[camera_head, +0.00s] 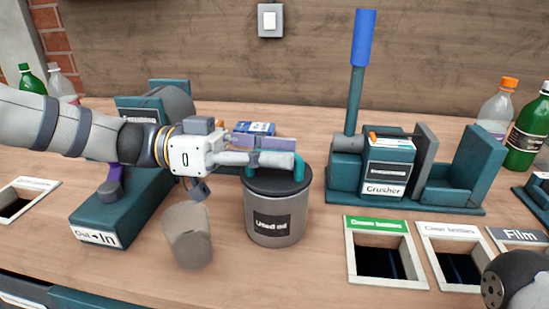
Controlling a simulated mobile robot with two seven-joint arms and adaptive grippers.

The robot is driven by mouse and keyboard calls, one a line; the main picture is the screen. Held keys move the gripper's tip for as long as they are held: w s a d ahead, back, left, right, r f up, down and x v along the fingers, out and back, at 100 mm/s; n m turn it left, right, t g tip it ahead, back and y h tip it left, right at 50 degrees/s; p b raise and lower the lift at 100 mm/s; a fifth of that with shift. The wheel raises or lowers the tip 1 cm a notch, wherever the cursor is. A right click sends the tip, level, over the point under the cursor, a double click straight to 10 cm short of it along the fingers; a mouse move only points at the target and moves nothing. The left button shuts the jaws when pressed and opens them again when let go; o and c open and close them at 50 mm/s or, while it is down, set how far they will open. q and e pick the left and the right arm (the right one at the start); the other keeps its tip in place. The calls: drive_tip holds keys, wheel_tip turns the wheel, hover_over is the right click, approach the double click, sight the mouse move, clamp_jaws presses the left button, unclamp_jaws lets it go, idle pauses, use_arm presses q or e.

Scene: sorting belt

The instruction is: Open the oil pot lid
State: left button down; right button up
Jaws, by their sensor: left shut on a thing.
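The used oil pot (275,222) is a grey cylinder with a black label, standing mid-table. Its dark lid (277,187) sits on top, with a teal handle (299,168) rising from it. My left gripper (272,160) reaches in from the left and is shut on the lid's handle, its fingers covering much of the handle. The lid appears to rest on the pot's rim. My right gripper is out of view; only a part of my right arm shows at the bottom right corner.
A translucent brownish cup (188,236) stands left of the pot. A teal In/Out machine (125,215) is at the left. The crusher (388,178) with its blue-topped lever stands to the right. Framed bottle openings (376,226) lie at front right; bottles stand at both sides.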

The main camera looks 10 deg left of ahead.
use_arm(q)
drive_tip(key=shift+w+r, duration=0.55)
drive_tip(key=shift+r, duration=0.15)
drive_tip(key=shift+w+r+n, duration=0.55)
drive_tip(key=shift+r+n, duration=0.05)
drive_tip(key=shift+n, duration=0.5)
drive_tip(key=shift+w+r+n+b, duration=0.35)
drive_tip(key=shift+w+n, duration=0.25)
drive_tip(key=shift+n, duration=0.4)
